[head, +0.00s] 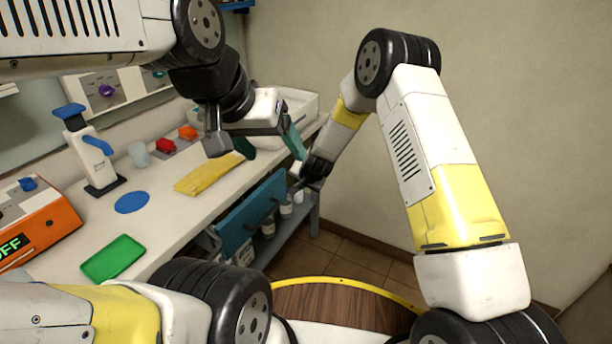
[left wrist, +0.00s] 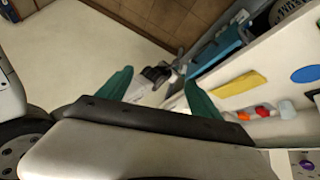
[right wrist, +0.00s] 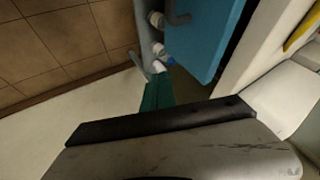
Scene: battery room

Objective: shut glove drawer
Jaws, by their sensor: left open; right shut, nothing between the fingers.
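The glove drawer has a blue front (head: 250,214) with a dark bar handle, below the white bench top. The front stands out from the bench edge; its inside is mostly hidden. The front also shows in the left wrist view (left wrist: 216,48) and right wrist view (right wrist: 192,38). My right gripper (head: 303,178) is shut and empty near the drawer's far end. Its teal fingertips show together in the right wrist view (right wrist: 157,88), apart from the blue front. My left gripper (head: 268,145) is open and empty above the bench's far part, its teal fingers spread.
On the bench top (head: 165,222) are a yellow cloth (head: 208,174), a blue disc (head: 132,202), a green tray (head: 113,257), a white dispenser (head: 92,155) and an orange device (head: 40,225). White bottles (head: 268,228) stand on a shelf below. A wall lies beyond my right arm.

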